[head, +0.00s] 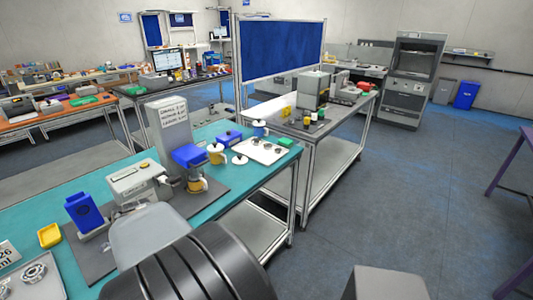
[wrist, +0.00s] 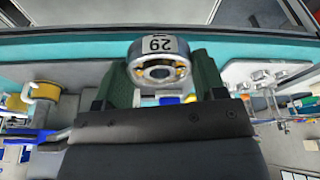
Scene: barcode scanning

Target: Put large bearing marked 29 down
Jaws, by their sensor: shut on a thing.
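The large bearing (wrist: 157,46) carries a white label with 29, upside down in the wrist view. My gripper (wrist: 162,72) is shut on it, with a green finger on each side of the ring. The bearing's face, with its open centre and yellowish balls, is turned to the wrist camera. The teal bench top shows behind the bearing; whether it touches a surface I cannot tell. In the head view neither the held bearing nor my gripper can be made out.
The teal bench (head: 225,128) bears a scanner stand (head: 170,128), a blue box (head: 83,212), a yellow dish (head: 50,235) and a white tray (head: 262,157) with small parts. Another bearing (head: 33,273) lies on a grey tray (head: 50,290) at lower left.

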